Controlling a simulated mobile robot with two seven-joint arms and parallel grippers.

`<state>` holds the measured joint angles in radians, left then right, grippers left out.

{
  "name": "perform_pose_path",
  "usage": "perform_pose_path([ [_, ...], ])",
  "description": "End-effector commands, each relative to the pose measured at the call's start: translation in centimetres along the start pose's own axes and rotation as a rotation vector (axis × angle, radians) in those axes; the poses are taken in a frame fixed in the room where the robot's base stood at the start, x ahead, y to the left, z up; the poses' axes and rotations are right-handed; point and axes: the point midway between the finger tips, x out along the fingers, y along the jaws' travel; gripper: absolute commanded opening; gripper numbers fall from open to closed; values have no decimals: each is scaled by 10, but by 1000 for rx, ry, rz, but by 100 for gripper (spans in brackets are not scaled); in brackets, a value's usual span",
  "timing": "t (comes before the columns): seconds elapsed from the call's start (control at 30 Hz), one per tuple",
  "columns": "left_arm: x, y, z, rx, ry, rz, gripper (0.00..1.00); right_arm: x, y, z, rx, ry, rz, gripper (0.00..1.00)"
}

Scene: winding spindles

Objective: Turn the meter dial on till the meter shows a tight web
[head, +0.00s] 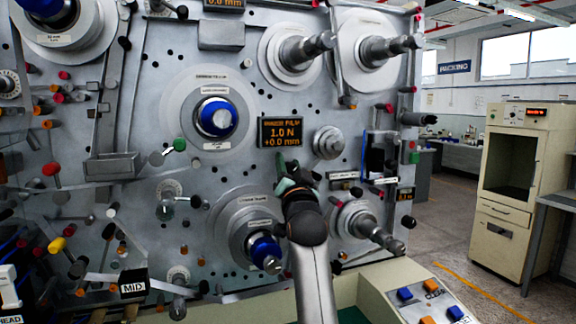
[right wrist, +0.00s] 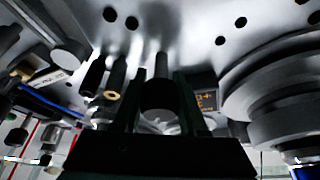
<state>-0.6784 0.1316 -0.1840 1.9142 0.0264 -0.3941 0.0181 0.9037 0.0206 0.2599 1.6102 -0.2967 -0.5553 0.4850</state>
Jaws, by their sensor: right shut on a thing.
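The meter (head: 281,132) is a dark display with orange text on the grey machine panel (head: 255,90). It reads 1.0 N and +0.0 mm. My right gripper (head: 286,172) is just below the meter, against the panel. In the right wrist view its two dark fingers stand on either side of a dark round dial (right wrist: 160,95) with a shaft running to the panel, and they are shut on it. In the head view my gripper hides this dial. My left gripper is not in view.
A ribbed silver knob (head: 328,142) is right of the meter. Blue-hubbed spindles (head: 216,117) (head: 265,252) are left of and below it. Bare spindles (head: 306,47) project above. A button box (head: 425,295) stands at lower right. Open floor lies beyond on the right.

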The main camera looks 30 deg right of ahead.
Motion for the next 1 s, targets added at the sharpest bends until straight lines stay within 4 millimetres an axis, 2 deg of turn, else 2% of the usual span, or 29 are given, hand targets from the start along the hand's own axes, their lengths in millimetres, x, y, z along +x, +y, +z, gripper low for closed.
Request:
perform_pose_path([
  [0.43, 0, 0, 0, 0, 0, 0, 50, 0, 0, 0, 12, -1, 5, 0],
  [0.47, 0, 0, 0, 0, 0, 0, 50, 0, 0, 0, 12, -1, 5, 42],
  [0.5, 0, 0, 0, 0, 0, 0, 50, 0, 0, 0, 11, -1, 5, 47],
  [0.73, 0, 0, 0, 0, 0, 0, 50, 0, 0, 0, 11, 0, 5, 72],
  [1.0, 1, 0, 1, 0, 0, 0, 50, -1, 0, 0, 11, 0, 5, 72],
])
